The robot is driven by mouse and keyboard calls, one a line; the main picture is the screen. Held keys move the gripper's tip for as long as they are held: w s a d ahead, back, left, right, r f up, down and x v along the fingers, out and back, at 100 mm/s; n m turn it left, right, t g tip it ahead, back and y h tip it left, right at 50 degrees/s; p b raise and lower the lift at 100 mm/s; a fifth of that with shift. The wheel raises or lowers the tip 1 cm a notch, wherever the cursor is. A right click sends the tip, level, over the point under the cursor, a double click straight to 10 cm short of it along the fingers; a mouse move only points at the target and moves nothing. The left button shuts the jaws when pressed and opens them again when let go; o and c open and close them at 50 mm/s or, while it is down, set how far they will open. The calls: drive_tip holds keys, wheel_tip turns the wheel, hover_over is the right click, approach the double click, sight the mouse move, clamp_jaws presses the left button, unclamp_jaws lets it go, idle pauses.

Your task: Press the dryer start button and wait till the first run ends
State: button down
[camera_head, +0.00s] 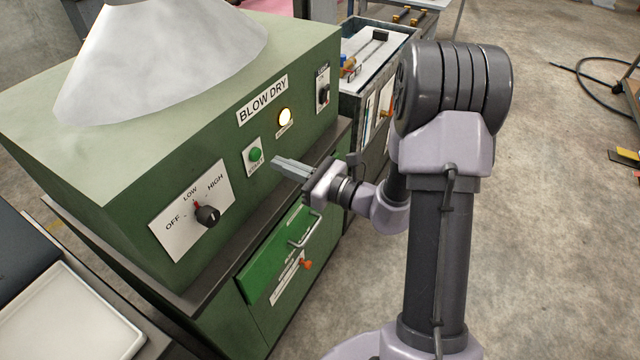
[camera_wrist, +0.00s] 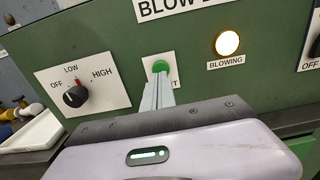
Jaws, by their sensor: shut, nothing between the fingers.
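The dryer is a green cabinet (camera_head: 110,190) labelled BLOW DRY. Its green start button (camera_head: 255,155) sits on a small white plate on the front panel; it also shows in the wrist view (camera_wrist: 160,66). My gripper (camera_head: 276,162) is shut and empty, with its fingertips just in front of the button. In the wrist view the fingertips overlap the button's lower edge, and I cannot tell whether they touch it. The lamp (camera_wrist: 227,43) labelled BLOWING glows; it is also lit in the head view (camera_head: 285,117). The dial (camera_head: 207,215) points near LOW.
A pale cone-shaped hood (camera_head: 160,55) stands on top of the cabinet. A ledge (camera_head: 190,295) runs below the panel, with a green drawer (camera_head: 275,260) and handle under it. A white tray (camera_head: 70,320) lies at the lower left. Open floor (camera_head: 560,230) spreads to the right.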

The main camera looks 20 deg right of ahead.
drive_tip(key=p+v, duration=0.1)
drive_tip(key=v, duration=0.7)
drive_tip(key=shift+s+d, duration=0.2)
drive_tip(key=shift+d, duration=0.2)
